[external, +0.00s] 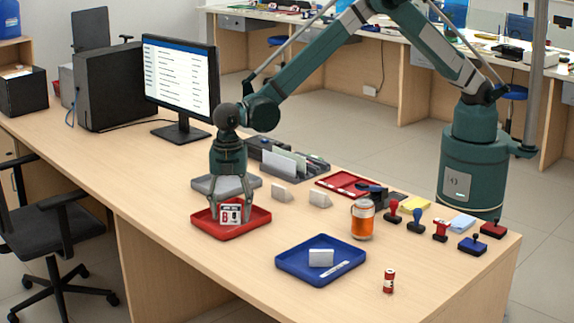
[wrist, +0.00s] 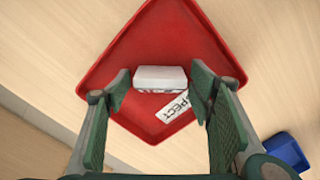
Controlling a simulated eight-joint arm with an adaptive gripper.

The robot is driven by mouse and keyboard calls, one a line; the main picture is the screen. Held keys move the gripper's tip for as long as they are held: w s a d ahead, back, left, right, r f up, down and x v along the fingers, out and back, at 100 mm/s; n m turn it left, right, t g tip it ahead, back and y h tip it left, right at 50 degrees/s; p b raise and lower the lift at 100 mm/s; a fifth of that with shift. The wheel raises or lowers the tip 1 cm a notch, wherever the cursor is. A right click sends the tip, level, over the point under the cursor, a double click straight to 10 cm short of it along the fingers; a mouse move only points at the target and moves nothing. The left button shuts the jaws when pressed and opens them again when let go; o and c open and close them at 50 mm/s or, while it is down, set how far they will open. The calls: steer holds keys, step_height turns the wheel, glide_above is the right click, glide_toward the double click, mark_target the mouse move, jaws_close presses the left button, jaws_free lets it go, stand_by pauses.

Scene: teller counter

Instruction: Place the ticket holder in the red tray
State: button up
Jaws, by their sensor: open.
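The red tray (external: 258,222) lies flat on the counter and fills much of the wrist view (wrist: 150,35). A small white block with red and dark markings (external: 231,215), which looks like the ticket holder, is inside the tray. It also shows in the wrist view (wrist: 160,78), upright on the tray floor as far as I can tell. My gripper (external: 230,204) points down over the tray, its fingers (wrist: 162,95) open on either side of the block, with gaps visible. A white label strip (wrist: 173,106) with dark letters lies on the tray floor beside the block.
A blue tray (external: 290,262) holding a pale block (external: 321,257) is at the front right. A grey tray (external: 205,184) is just behind the red tray. Pale wedge-shaped holders (external: 282,193) stand nearby. The counter's front left is clear.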

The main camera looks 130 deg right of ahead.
mark_target(232, 209)
steer(key=shift+r, duration=0.15)
step_height(232, 209, up, 12)
steer(key=p, duration=0.1)
steer(key=shift+p, duration=0.3)
stand_by(0.3)
stand_by(0.5)
steer(key=shift+r, duration=0.1)
steer(key=s+a+r+m+t, duration=0.2)
steer(key=s+a+r, duration=0.7)
steer(key=s+r, duration=0.25)
steer(key=s+a+r+m+t, duration=0.1)
steer(key=s+a+r+m, duration=0.1)
steer(key=s+a+r, duration=1)
steer(key=s+a+r+m+t, duration=0.1)
steer(key=s+a+r, duration=0.15)
steer(key=s, duration=0.55)
steer(key=s+a+r+m+t, duration=0.1)
steer(key=s+a+m, duration=0.15)
steer(key=s, duration=0.45)
steer(key=s+a+f+t, duration=0.1)
steer(key=s+a+f, duration=0.1)
steer(key=s, duration=0.5)
steer(key=s+a+f+m+t, duration=0.1)
steer(key=s+a+f, duration=0.2)
steer(key=s, duration=0.5)
steer(key=shift+f, duration=0.25)
